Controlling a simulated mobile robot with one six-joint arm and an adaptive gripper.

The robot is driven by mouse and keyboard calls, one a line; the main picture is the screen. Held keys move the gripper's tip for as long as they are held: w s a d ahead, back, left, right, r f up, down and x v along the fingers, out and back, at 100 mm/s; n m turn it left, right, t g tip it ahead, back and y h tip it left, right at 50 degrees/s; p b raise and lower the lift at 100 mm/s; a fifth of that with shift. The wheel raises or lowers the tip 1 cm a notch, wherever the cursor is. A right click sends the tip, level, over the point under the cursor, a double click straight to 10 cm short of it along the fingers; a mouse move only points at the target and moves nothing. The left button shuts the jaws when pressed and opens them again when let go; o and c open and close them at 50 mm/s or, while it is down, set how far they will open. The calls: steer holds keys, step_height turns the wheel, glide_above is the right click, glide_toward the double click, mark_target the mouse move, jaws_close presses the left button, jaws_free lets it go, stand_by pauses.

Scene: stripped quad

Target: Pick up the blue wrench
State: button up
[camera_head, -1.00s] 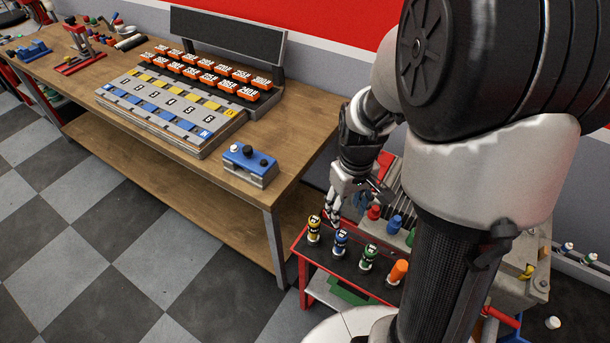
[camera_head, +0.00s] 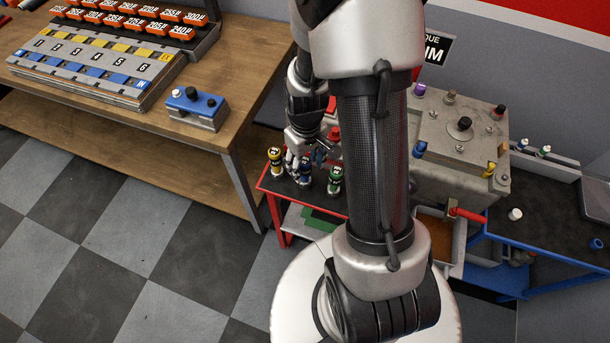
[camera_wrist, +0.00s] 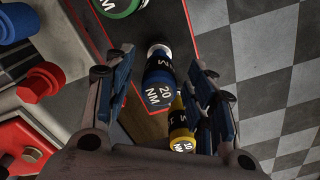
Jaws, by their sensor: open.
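The blue wrench (camera_head: 305,177) stands upright in a row on a red-edged black cart top, between the yellow wrench (camera_head: 275,161) and the green wrench (camera_head: 335,181). In the wrist view the blue wrench (camera_wrist: 158,85), marked 20 NM, shows between my open fingers. The yellow wrench (camera_wrist: 180,126) shows close by my right finger there. My gripper (camera_wrist: 160,105) is open and empty. In the head view my gripper (camera_head: 293,158) is by the yellow and blue wrenches. I cannot tell whether a finger touches either one.
The green wrench's end (camera_wrist: 115,5) shows at the wrist view's top. Red and blue knobs stand on its left. A wooden bench (camera_head: 245,70) with a blue box (camera_head: 197,110) is left of the cart. A grey machine (camera_head: 465,150) stands right. Checkered floor is clear at front left.

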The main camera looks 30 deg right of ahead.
step_height(320, 180, down, 4)
steer(key=shift+w+r+b, duration=0.1)
steer(key=shift+r+b, duration=0.1)
steer(key=shift+b, duration=0.35)
steer(key=shift+r, duration=0.1)
steer(key=shift+c, duration=0.5)
jaws_close()
